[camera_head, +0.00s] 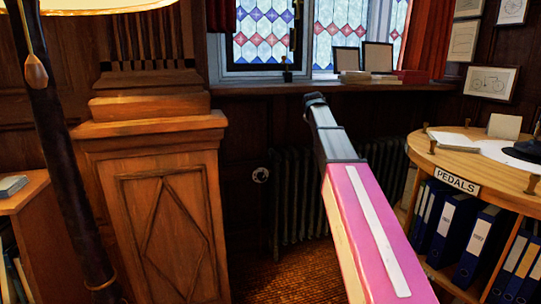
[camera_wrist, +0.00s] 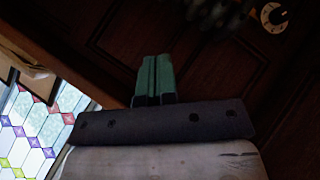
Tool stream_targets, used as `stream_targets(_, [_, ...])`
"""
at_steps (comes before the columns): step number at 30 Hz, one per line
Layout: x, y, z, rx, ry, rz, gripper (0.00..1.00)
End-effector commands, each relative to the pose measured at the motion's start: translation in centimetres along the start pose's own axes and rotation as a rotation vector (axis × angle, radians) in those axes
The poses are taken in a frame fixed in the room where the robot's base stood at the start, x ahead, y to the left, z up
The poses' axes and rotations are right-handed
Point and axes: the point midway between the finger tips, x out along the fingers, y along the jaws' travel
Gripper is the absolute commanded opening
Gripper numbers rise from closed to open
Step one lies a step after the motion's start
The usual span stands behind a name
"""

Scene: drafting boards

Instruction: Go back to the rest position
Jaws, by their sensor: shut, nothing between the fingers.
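My gripper (camera_head: 315,99) is at the far end of my raised pink arm, in the middle of the head view. It is in front of the window sill and above the radiator, and looks small and dark there. In the wrist view the two green fingers (camera_wrist: 156,76) are pressed together with nothing between them. Nothing is held. The wrist view shows dark wood panelling beyond the fingers, and coloured window glass (camera_wrist: 38,125) at the lower left.
A wooden pillar (camera_head: 155,210) stands to the left, beside a lamp post (camera_head: 62,150). A round-edged shelf labelled "PEDALS" (camera_head: 457,182) with blue binders is on the right. A radiator (camera_head: 300,200) is against the wall.

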Motion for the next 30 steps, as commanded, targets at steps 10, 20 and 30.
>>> stream_targets(10, [4.6, -16.0, 13.0, 0.209, -0.170, -0.208, 0.00])
stream_targets(20, [4.6, -29.5, 24.8, 0.409, -0.371, -0.369, 0.00])
stream_targets(30, [0.8, -41.5, 35.9, 0.602, -0.608, -0.491, 0.00])
